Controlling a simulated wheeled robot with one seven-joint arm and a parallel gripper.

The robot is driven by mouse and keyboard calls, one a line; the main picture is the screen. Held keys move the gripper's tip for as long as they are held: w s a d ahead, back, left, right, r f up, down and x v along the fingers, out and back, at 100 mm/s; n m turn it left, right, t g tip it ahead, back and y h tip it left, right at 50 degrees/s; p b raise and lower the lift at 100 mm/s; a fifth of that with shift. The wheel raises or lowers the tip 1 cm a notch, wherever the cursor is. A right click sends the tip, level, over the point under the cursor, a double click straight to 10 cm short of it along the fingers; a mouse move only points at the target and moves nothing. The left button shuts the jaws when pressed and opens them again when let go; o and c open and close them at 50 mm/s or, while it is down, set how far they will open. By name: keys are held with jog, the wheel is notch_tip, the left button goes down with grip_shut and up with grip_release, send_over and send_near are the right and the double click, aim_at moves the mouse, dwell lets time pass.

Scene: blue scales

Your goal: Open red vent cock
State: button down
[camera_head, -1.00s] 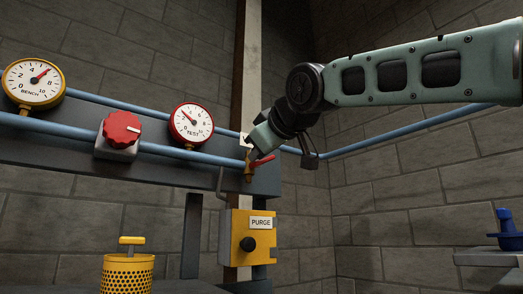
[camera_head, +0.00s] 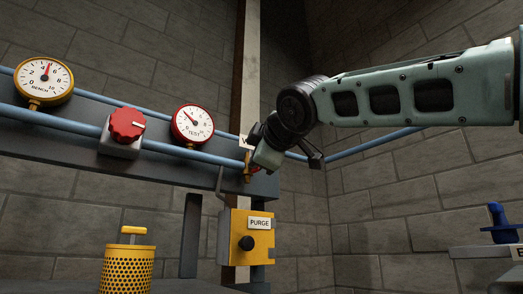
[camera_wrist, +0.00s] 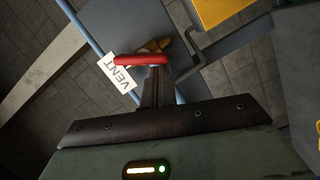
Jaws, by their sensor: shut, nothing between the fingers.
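The vent cock shows in the wrist view as a red lever (camera_wrist: 140,60) on a brass body (camera_wrist: 157,44), beside a white VENT tag (camera_wrist: 117,71). In the head view, its brass body (camera_head: 247,173) sits at the right end of the lower blue pipe, and my gripper covers most or all of the lever. My gripper (camera_wrist: 151,78) is shut and empty. Its fingertips are right at the lever, near its middle; I cannot tell if they touch. The gripper (camera_head: 262,158) also shows in the head view, in front of the cock.
A BENCH gauge (camera_head: 44,78), a red knob (camera_head: 127,124) and a TEST gauge (camera_head: 192,123) stand along the blue pipes on the left. A yellow PURGE box (camera_head: 248,240) hangs just below the cock. A yellow perforated can (camera_head: 127,270) stands lower left.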

jog(key=shift+w+d+f+n+t+b, duration=0.15)
jog(key=shift+f+n+t+b, duration=0.25)
jog(key=shift+n, duration=0.9)
jog(key=shift+d+f+b, duration=0.1)
jog(key=shift+f+b, duration=0.05)
jog(key=shift+b, duration=0.3)
dwell(1.0)
